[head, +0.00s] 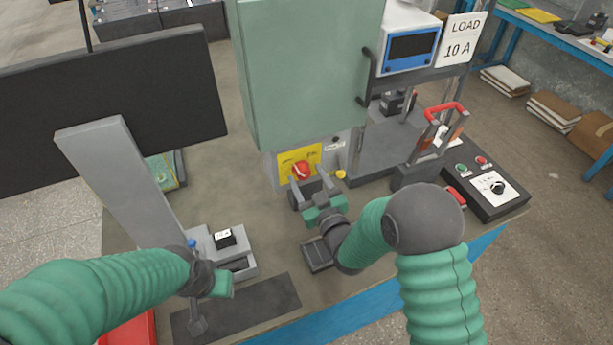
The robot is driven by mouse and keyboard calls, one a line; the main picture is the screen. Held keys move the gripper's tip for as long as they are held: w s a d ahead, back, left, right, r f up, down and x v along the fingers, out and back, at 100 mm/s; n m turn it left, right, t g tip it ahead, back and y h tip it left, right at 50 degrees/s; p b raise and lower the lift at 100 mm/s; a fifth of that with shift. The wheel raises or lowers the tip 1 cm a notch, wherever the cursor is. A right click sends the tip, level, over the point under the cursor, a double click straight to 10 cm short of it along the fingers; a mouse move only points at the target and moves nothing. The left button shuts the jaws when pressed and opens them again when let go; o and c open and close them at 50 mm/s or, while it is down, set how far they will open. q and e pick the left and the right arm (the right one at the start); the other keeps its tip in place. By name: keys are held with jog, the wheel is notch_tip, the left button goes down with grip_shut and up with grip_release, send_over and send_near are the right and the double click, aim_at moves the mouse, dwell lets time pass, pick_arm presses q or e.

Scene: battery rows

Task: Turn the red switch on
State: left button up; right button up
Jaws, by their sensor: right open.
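The red switch (302,170) is a round red knob on a yellow plate (285,160), low on the front of the grey-green cabinet. My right gripper (310,189) is just in front of and below the knob, its fingers open and pointing at it. The fingers look empty, and I cannot tell whether one touches the knob. My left gripper (205,284) is low at the left above the bench, far from the switch. Its fingers do not show clearly.
The grey-green cabinet (300,75) stands above the switch. A dark monitor (110,100) is at the left. A control box (485,190) with green and red buttons stands at the right. A red-handled breaker (440,125) is behind my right arm. The bench's blue front edge (350,300) is near.

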jog(key=shift+w+a, duration=0.1)
jog(key=shift+w, duration=0.15)
jog(key=shift+a, duration=0.2)
jog(key=shift+c, duration=0.6)
jog(key=shift+a, duration=0.1)
jog(key=shift+c, duration=1.1)
grip_shut()
